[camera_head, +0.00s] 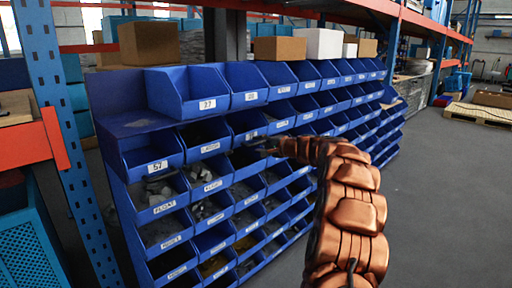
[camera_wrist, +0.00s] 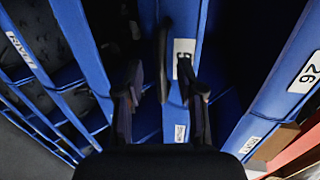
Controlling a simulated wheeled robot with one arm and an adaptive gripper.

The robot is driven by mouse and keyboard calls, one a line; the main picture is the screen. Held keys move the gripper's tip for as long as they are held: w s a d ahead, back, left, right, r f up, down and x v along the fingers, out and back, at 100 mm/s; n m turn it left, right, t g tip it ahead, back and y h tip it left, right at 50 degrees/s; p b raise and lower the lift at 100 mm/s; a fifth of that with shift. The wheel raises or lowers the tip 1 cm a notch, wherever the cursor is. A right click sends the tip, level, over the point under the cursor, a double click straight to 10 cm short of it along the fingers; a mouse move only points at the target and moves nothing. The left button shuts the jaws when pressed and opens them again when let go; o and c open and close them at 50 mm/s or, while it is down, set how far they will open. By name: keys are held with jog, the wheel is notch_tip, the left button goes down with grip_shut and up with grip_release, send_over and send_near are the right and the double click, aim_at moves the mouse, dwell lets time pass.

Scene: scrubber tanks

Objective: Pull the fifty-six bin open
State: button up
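My gripper (camera_head: 263,145) is at the front of the second row of a blue bin rack, its tip dark and small in the head view. In the wrist view my gripper (camera_wrist: 164,98) has its two dark fingers apart, with a blue bin front (camera_wrist: 174,110) between them. A white label (camera_wrist: 183,46) on that front is partly covered by a finger, so I cannot read its whole number. I cannot tell whether the fingers touch the bin. No label clearly reads fifty-six in either view.
A bin with a 26 label (camera_wrist: 306,73) is at the right of the wrist view. The top-left bin (camera_head: 188,92) sticks out from the rack. Boxes (camera_head: 150,43) stand on top. A blue upright (camera_head: 66,140) is at left. Grey floor (camera_head: 440,200) is clear at right.

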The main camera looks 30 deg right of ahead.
jog(key=shift+x, duration=1.2)
jog(key=shift+c, duration=0.3)
grip_shut()
